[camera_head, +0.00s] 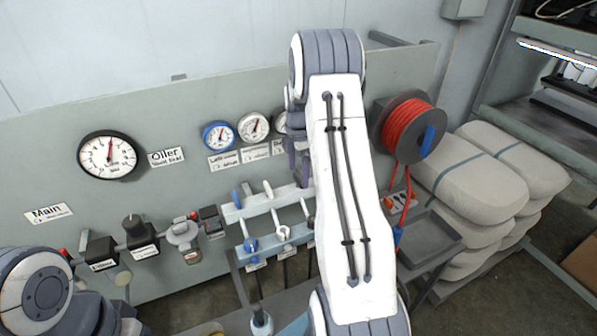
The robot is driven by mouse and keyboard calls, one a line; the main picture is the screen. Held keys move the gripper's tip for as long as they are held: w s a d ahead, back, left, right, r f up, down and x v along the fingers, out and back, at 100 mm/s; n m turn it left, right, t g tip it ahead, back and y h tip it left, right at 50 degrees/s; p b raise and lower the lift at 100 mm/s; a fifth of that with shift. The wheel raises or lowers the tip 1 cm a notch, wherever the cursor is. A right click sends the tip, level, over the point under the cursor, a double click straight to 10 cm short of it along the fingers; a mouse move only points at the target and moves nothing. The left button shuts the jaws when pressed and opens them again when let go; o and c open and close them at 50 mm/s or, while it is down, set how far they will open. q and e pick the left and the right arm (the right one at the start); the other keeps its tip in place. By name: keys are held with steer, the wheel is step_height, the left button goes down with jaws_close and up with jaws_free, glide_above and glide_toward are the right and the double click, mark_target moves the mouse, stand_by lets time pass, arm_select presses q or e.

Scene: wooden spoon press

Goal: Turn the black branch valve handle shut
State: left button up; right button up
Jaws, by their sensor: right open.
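A valve rack with pale horizontal bars (262,206) stands in front of the grey panel. A blue handle (237,200) and a white handle (268,188) show on its left and middle. The black branch valve handle cannot be made out clearly; the rack's right end is covered by my right arm. My right gripper (303,176) is at that right end, mostly behind my white forearm. It is open, and I cannot see whether it touches a handle. My left arm's links show at the lower left, but its gripper is not in view.
Gauges (108,156) with labels are on the panel above the rack. Black boxes and a black knob (133,225) sit on a pipe at the left. A red hose reel (407,128) and stacked sacks (475,170) stand at the right.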

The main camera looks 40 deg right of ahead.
steer(key=shift+f, duration=1)
steer(key=c, duration=1.2)
steer(key=shift+c, duration=0.2)
steer(key=shift+m, duration=0.5)
steer(key=m, duration=0.3)
steer(key=shift+m, duration=0.4)
steer(key=m, duration=0.9)
steer(key=shift+r+b, duration=0.1)
steer(key=shift+b, duration=0.25)
steer(key=shift+m, duration=2.3)
